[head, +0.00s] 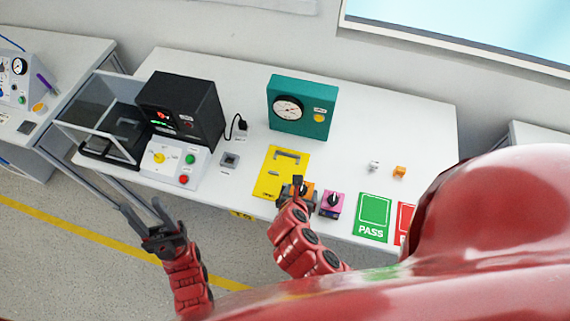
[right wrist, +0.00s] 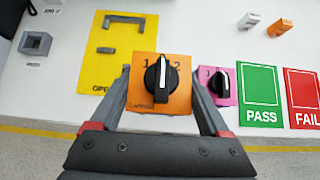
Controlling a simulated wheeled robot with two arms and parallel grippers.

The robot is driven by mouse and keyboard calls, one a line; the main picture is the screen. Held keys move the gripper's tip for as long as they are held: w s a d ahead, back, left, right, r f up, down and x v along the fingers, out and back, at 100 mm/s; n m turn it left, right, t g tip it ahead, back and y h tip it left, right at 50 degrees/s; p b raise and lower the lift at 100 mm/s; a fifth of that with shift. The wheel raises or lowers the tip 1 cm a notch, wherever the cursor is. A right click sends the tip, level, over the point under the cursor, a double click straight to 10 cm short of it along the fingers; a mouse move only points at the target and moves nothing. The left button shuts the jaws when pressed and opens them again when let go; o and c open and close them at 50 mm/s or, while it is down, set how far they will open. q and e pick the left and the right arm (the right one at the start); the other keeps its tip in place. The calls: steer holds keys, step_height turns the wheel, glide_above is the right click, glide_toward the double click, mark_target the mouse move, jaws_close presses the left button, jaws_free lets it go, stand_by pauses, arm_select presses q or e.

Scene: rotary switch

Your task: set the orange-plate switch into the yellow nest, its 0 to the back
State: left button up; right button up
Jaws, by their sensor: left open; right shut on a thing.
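The orange-plate switch (right wrist: 174,103) has a black knob with a white line pointing up in the right wrist view. A 1 shows at its upper left and a 2 at its upper right; I cannot make out a 0. My right gripper (right wrist: 160,78) is shut on its plate from both sides; the switch also shows in the head view (head: 308,187), partly hidden by the gripper. The yellow nest (head: 268,184) is a yellow plate with a grey bracket, left of the switch; it also shows in the right wrist view (right wrist: 100,72). My left gripper (head: 152,222) is open and empty, off the table's front edge.
A pink-plate switch (head: 332,204) stands close right of the held switch. Green PASS (head: 373,216) and red FAIL (right wrist: 304,95) areas lie further right. A teal gauge box (head: 302,105) stands behind. A grey square socket (head: 230,160) sits left of the nest. The back right is mostly clear.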

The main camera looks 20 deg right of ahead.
steer(key=w+b, duration=0.2)
steer(key=w+f+b, duration=0.1)
steer(key=w+b, duration=0.1)
steer(key=shift+w+d+f+b, duration=0.1)
steer(key=shift+w+f+b, duration=0.1)
steer(key=shift+b, duration=0.1)
steer(key=w+b, duration=0.1)
steer(key=w, duration=0.2)
steer(key=shift+w+b, duration=0.25)
steer(key=shift+b, duration=0.1)
steer(key=w+p, duration=0.3)
steer(key=w, duration=0.4)
steer(key=shift+w+r, duration=0.1)
steer(key=shift+w, duration=0.3)
steer(key=shift+d+f+p, duration=0.1)
steer(key=shift+f+p, duration=0.25)
steer(key=shift+f, duration=0.05)
step_height(320, 180, down, 2)
steer(key=shift+p, duration=0.5)
steer(key=shift+f, duration=0.5)
